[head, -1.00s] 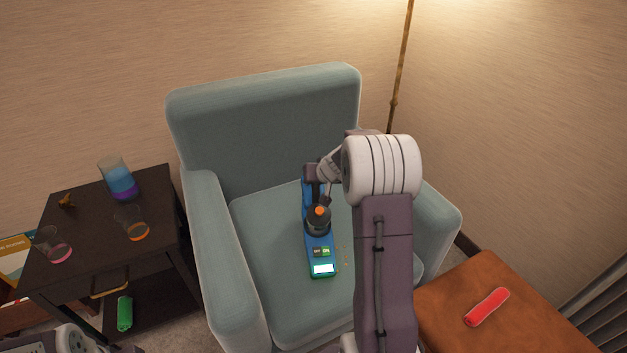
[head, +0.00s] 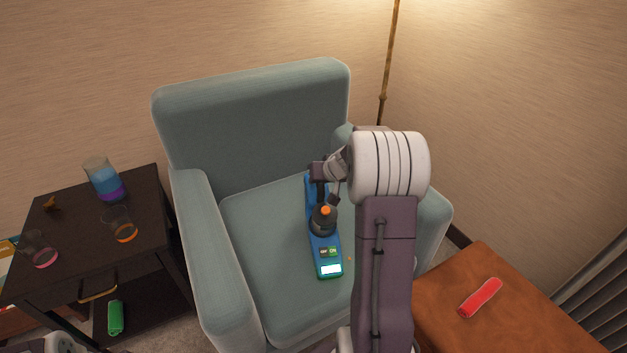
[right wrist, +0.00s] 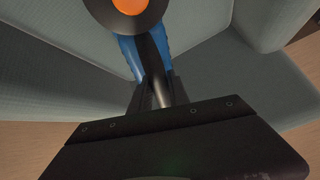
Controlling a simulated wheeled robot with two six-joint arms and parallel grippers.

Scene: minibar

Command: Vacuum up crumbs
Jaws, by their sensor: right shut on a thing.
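A blue handheld vacuum (head: 316,250) with a dark round part and an orange button lies along the armchair's seat. A green ON label and a lit white panel show near its front end. My right gripper (head: 324,197) is shut on the vacuum's rear part, partly hidden by my arm. In the right wrist view the vacuum's blue body (right wrist: 178,33) shows beyond the gripper (right wrist: 160,88). A few tiny orange crumbs (head: 349,259) show on the seat just right of the vacuum's front end. My right arm hides the seat's right part. My left gripper is out of view.
The grey-green armchair (head: 255,120) has raised arms on both sides of the seat. A dark side table (head: 75,235) with glasses and a jug stands left. A brown ottoman (head: 440,300) bearing a red cylinder (head: 480,298) stands right. The seat's left part is clear.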

